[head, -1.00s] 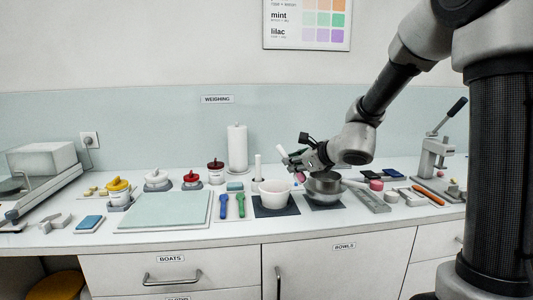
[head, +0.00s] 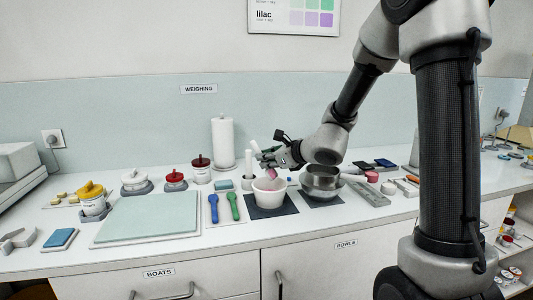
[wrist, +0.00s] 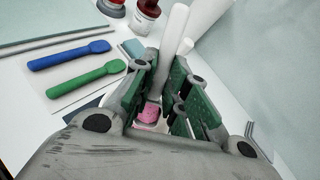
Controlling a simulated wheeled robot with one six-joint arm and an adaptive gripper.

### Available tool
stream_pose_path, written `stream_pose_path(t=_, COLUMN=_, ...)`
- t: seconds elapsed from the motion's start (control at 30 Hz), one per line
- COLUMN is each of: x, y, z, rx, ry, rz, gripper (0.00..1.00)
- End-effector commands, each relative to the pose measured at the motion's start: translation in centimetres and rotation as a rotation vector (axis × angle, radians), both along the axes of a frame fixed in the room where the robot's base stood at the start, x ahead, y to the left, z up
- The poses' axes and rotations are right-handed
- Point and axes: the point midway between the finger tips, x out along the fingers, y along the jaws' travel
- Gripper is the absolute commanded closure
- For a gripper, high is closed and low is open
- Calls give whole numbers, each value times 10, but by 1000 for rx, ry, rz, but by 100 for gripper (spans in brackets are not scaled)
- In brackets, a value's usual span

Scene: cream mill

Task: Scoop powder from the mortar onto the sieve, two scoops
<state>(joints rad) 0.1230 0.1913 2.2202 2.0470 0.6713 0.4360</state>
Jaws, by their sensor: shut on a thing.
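The white mortar (head: 270,194) stands on a dark mat on the counter in the head view. The steel vessel (head: 323,184), which appears to be the sieve on its bowl, stands to its right; its mesh cannot be made out. My gripper (head: 270,158) is above the mortar, shut on a white-handled scoop (head: 254,146). The handle slants up to the left. Pink powder (head: 271,173) shows at the lower end, at about the mortar's rim. In the wrist view, the white handle (wrist: 174,40) rises between the fingers and pink powder (wrist: 149,115) shows below them. The mortar's inside is mostly hidden.
A white upright rod (head: 248,165) stands close behind the mortar's left side. Blue (head: 213,208) and green (head: 233,206) spoons lie to the left, beside a pale board (head: 150,216). Lidded jars and a paper roll (head: 223,145) stand behind. A grey block (head: 368,193) lies right of the sieve.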

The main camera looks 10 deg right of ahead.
Motion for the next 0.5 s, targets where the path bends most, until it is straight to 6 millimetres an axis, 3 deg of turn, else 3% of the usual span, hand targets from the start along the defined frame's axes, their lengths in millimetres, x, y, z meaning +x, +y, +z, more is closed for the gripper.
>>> stream_pose_path(t=0.5, x=0, y=0, z=-46, rx=0, ry=1, rz=-1, gripper=100)
